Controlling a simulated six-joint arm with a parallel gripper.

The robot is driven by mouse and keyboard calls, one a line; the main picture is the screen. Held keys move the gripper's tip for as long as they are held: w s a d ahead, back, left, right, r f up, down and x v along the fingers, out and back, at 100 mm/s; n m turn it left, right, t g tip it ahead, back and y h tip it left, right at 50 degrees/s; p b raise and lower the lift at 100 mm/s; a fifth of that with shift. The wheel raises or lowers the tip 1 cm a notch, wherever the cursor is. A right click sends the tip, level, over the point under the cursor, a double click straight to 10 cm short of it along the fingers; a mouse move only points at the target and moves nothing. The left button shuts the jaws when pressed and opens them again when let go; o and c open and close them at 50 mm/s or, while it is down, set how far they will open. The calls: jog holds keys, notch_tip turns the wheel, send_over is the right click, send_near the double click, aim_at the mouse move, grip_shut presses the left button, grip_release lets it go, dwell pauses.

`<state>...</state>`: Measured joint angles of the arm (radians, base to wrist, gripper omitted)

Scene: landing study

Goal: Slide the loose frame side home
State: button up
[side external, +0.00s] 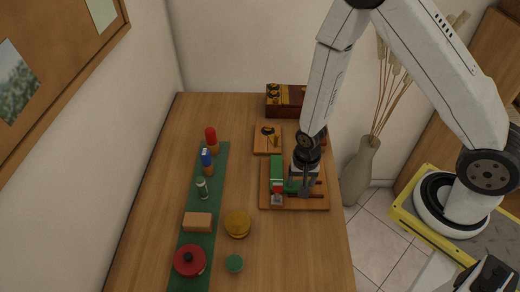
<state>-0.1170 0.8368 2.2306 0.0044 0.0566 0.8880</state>
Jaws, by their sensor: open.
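A wooden board (318,204) lies near the right edge of the table. On it stands a long green piece (277,170) with a red and pale part (277,193) at its near end. Dark rods (317,183) stick out to the right on the board. My gripper (304,191) is over the board, pointing down, just right of the green piece. It is open, and I see nothing held in it. The gripper and wrist hide part of the board. Which part is the loose frame side, and whether my fingers touch anything, I cannot tell.
Behind the board are a small wooden plate (262,146) with dark and yellow parts and a brown box (285,93). A green runner (194,219) on the left carries a red lidded pot (189,261), a tan block (197,222) and small bottles. A round yellow item (237,223) sits between.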

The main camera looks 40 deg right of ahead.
jog(key=shift+d+f, duration=0.15)
jog(key=shift+f, duration=0.25)
jog(key=shift+r, duration=0.55)
jog(key=shift+s+r, duration=0.1)
jog(key=shift+r, duration=1.55)
jog(key=shift+r, duration=0.15)
jog(key=shift+r, duration=0.3)
jog(key=s+d+r+n+t, duration=0.2)
jog(key=r+n, duration=0.6)
jog(key=r, duration=0.7)
jog(key=shift+s+d+r+n, duration=0.15)
jog(key=shift+d+n, duration=0.25)
jog(key=shift+d, duration=0.25)
